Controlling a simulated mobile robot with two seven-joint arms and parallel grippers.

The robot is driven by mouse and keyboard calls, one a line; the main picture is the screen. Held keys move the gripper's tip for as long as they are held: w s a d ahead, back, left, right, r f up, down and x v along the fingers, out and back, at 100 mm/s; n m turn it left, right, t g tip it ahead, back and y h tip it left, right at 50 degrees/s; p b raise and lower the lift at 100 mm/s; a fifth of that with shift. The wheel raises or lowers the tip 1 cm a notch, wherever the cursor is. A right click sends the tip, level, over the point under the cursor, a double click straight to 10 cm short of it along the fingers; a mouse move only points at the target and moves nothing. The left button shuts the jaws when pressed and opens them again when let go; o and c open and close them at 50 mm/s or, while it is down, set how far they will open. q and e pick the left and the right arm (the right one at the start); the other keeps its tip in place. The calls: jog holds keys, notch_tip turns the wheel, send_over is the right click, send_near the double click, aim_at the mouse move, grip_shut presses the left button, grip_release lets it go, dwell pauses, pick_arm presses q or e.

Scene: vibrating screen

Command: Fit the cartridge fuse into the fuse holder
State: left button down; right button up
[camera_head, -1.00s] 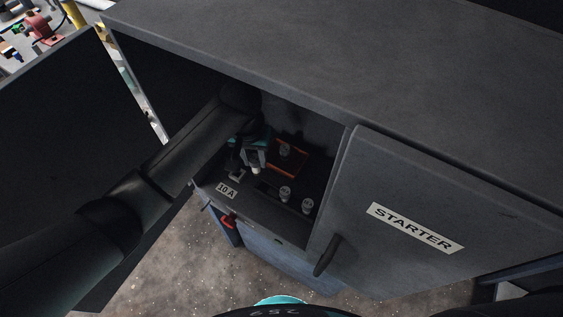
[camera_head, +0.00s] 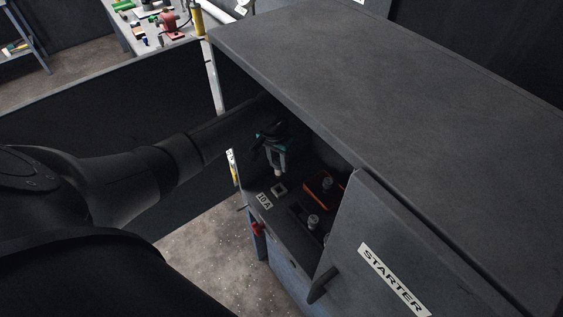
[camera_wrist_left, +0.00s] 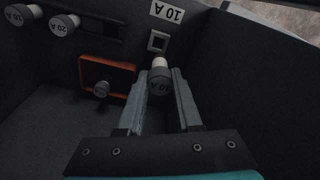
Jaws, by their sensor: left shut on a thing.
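My left gripper (camera_head: 277,162) reaches into the open cabinet. The fuse's pale end (camera_head: 278,171) also shows in the head view. The fuse holder (camera_wrist_left: 157,41) is a small pale-rimmed square socket, empty, beside a "10 A" label (camera_wrist_left: 167,11). In the head view the holder (camera_head: 280,189) lies just below the fuse in the picture; the fuse appears apart from it. My right gripper is not in view.
An orange-rimmed tray (camera_wrist_left: 134,69) holding another fuse (camera_wrist_left: 101,89) lies beside the holder. The cabinet's STARTER door (camera_head: 372,255) and side walls bound the opening.

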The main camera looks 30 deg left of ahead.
aim_at(278, 176)
pick_arm(q)
jog(key=shift+r, duration=0.1)
jog(key=shift+d, duration=0.1)
jog(key=shift+f+b, duration=1.65)
jog(key=shift+f, duration=1.3)
jog(key=shift+p, duration=0.8)
jog(key=shift+f+b, duration=1.05)
jog(key=shift+f, duration=0.35)
jog(key=c, duration=0.5)
grip_release()
jog(key=shift+r, duration=0.2)
